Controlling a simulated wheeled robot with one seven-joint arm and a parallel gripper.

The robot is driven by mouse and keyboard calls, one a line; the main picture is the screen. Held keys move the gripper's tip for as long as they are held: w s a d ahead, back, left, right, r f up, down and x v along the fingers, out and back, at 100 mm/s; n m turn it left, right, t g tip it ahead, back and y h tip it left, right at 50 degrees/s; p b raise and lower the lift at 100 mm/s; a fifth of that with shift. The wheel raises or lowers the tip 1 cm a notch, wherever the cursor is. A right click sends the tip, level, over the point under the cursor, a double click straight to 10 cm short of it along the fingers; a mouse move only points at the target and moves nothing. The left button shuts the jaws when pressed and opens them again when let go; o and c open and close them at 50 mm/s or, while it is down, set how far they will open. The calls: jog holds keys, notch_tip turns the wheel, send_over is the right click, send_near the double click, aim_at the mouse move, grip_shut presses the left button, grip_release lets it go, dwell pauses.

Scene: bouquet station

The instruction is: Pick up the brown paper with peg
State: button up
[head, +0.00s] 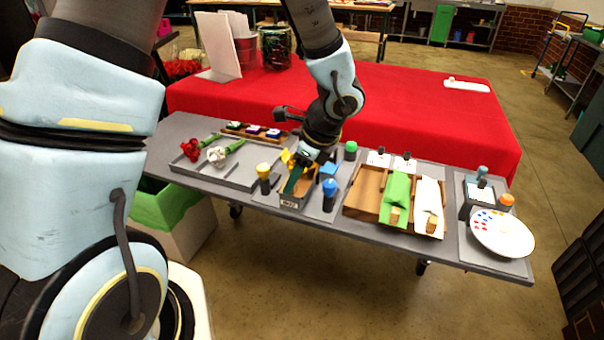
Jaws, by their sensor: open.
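A wooden tray (437,236) with compartments stands right of centre on the grey table. Its left compartment looks plain brown, and I cannot tell brown paper (367,190) from bare wood there; no peg shows clearly on it. Green paper (396,192) and white paper (429,200) lie in the other compartments, each with a small wooden block or peg at its front end. My gripper (301,168) is open and points down over a small labelled box (297,203), left of the tray. Its fingertips are partly hidden, and I cannot tell whether they touch the box's contents.
Yellow-, blue- and green-topped bottles (329,192) stand close around my gripper. A grey tray (215,178) with red and white flowers is at left. A white palette (502,234) is at the right end. A red-covered table (420,110) lies behind.

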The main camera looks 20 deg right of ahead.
grip_shut()
dwell(1.4)
